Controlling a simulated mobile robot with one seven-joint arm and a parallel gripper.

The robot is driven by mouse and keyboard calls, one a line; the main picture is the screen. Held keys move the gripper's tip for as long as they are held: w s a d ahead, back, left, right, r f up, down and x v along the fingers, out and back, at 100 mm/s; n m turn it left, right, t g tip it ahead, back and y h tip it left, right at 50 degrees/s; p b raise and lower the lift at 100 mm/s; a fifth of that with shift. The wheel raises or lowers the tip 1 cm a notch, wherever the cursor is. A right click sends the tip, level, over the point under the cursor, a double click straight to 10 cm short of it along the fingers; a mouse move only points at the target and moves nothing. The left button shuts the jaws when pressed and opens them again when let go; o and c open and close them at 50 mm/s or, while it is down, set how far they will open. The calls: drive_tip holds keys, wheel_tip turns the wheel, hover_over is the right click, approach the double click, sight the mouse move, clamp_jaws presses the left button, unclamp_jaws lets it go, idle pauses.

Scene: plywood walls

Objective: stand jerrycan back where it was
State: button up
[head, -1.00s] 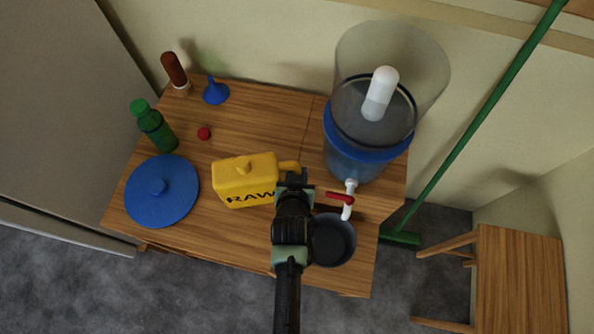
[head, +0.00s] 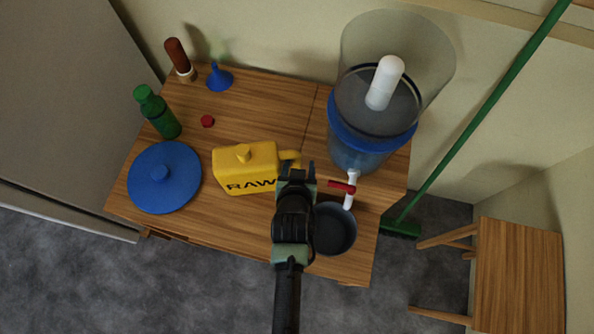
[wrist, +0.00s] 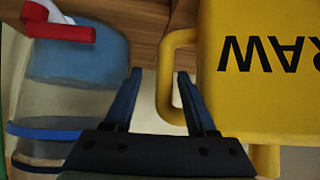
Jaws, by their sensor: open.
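The yellow jerrycan (head: 245,168), marked RAW, stands upright on the wooden table, between the blue lid and the dark pot. Its handle (head: 290,155) points right. My gripper (head: 296,168) is open at the handle, on the jerrycan's right side. In the wrist view the jerrycan (wrist: 262,95) fills the right side, and its handle loop (wrist: 166,75) shows between the two fingers of my gripper (wrist: 160,75). The right finger overlaps the loop's opening. I cannot tell whether either finger touches the handle.
A blue lid (head: 164,178), green bottle (head: 157,112), red cap (head: 207,121), blue funnel (head: 220,78) and brown bottle (head: 179,60) are on the left. A water dispenser (head: 365,140) with red-handled tap stands right, above a dark pot (head: 334,229). A green broom (head: 470,130) leans beyond.

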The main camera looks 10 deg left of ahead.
drive_tip(key=a+v, duration=0.1)
drive_tip(key=v, duration=0.9)
drive_tip(key=w+r+t, duration=0.4)
drive_tip(key=w+r, duration=0.7)
drive_tip(key=r, duration=0.3)
drive_tip(key=w+d+r+t, duration=0.1)
drive_tip(key=r+t, duration=0.1)
drive_tip(key=r, duration=0.9)
drive_tip(key=w+d+r+m+t, duration=0.1)
drive_tip(key=r+t, duration=0.2)
drive_tip(key=r, duration=0.8)
drive_tip(key=w+d+r+t, duration=0.1)
drive_tip(key=w+r+t, duration=0.1)
drive_tip(key=r, duration=0.8)
drive_tip(key=s+d+r+t, duration=0.1)
drive_tip(key=s+r+t, duration=0.1)
drive_tip(key=r, duration=0.5)
drive_tip(key=s+d+r+t, duration=0.1)
drive_tip(key=s+r+t, duration=0.1)
drive_tip(key=s+r, duration=0.3)
drive_tip(key=s+d+r+t+h, duration=0.1)
drive_tip(key=s+r, duration=0.3)
drive_tip(key=r, duration=0.5)
drive_tip(key=shift+r+t, duration=0.2)
drive_tip(key=shift+t, duration=0.5)
